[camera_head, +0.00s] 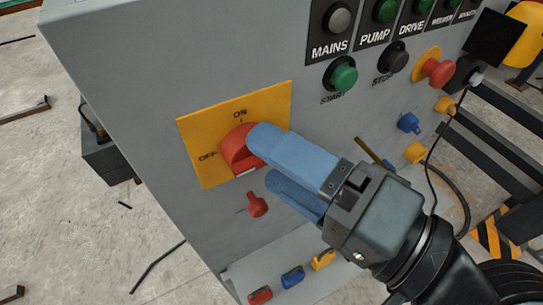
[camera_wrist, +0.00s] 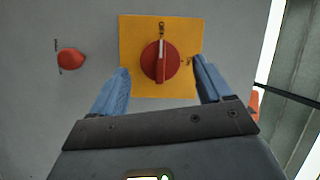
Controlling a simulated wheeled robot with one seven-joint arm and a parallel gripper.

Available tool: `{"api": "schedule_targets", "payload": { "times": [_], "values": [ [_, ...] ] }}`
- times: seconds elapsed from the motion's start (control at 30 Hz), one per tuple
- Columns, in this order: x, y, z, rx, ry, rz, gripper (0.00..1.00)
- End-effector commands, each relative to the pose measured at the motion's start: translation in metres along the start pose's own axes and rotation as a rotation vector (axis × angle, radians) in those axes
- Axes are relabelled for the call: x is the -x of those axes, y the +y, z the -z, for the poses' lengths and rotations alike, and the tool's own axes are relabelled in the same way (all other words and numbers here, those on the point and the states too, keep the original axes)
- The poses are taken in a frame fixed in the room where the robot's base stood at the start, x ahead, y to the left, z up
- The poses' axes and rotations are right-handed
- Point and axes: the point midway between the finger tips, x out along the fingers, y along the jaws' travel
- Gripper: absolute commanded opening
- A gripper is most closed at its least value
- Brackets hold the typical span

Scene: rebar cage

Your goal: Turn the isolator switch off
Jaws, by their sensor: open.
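The isolator switch is a red rotary knob (camera_head: 236,152) on a yellow plate (camera_head: 202,135), marked ON at the top and OFF at the left in the head view. In the wrist view the knob (camera_wrist: 152,64) faces me, and its ridge with a pale line runs up and down toward a small label at the plate's top, too small to read surely. My gripper (camera_head: 272,165) is open. Its blue fingers stand left and right of the knob in the wrist view (camera_wrist: 163,82), with gaps. In the head view the upper finger hides part of the knob; contact cannot be told.
A small red switch (camera_head: 257,204) sits below the plate. A green START button (camera_head: 341,76), a black STOP button (camera_head: 392,57) and a red emergency button (camera_head: 438,72) are up and right. Several coloured connectors, including a blue one (camera_head: 292,277), line the cabinet's bottom ledge.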

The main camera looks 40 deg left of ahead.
Motion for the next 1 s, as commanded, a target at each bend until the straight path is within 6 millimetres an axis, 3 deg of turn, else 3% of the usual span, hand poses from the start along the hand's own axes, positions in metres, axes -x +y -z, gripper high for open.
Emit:
{"api": "schedule_targets", "payload": {
  "times": [0.2, 0.4, 1.0],
  "values": [
    [0.037, 0.002, 0.000, 0.000, 0.004, 0.000, 0.78],
    [0.057, 0.001, 0.000, 0.000, 0.001, -0.001, 0.78],
    [0.060, 0.001, 0.000, -0.001, 0.002, -0.001, 0.78]
  ]
}}
